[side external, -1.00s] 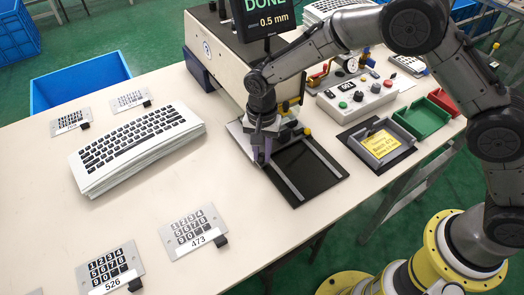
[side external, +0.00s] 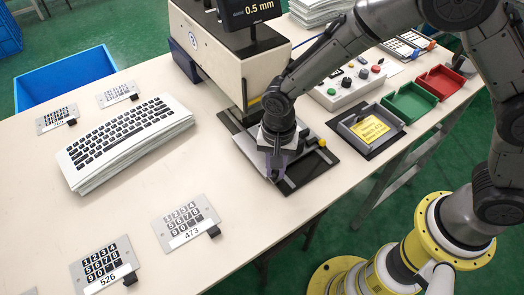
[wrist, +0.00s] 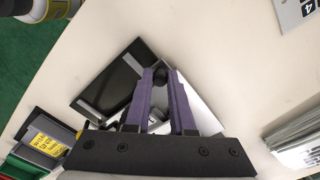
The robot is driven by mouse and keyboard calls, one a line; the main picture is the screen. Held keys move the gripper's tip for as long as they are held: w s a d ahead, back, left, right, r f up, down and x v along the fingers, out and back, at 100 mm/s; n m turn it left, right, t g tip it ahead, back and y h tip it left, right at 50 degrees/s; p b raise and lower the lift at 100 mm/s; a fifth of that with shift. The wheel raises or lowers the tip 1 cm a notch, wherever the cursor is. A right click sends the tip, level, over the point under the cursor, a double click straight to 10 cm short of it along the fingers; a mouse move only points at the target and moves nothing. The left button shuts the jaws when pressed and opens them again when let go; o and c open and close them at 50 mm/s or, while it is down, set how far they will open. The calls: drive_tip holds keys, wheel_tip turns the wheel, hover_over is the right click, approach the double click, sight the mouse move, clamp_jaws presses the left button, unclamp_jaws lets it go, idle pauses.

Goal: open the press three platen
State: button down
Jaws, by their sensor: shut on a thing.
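The press (side external: 225,60) is a cream housing with a dark screen reading 0.5 mm. Its grey platen (side external: 250,150) lies on a black base with rails (side external: 318,168), drawn out in front of the housing. My gripper (side external: 277,172) points down at the platen's front edge. In the wrist view its purple fingers (wrist: 160,80) are shut on a dark round knob (wrist: 160,74). The platen's pale surface shows partly behind the right finger, and the black base lies to the left. The fingers and arm hide part of the platen.
A stack of keypad films (side external: 128,142) and several small keypad plates, including 473 (side external: 187,222) and 526 (side external: 104,265), lie left. A yellow-labelled tray (side external: 369,129), control box (side external: 350,88), green bin (side external: 409,107) and red bin (side external: 440,82) stand right. The front middle table is clear.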

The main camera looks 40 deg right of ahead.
drive_tip(key=s, duration=0.5)
drive_tip(key=shift+s, duration=0.35)
drive_tip(key=c, duration=0.8)
unclamp_jaws()
drive_tip(key=shift+o, duration=0.2)
drive_tip(key=shift+r, duration=0.1)
wheel_tip(320, 180, up, 14)
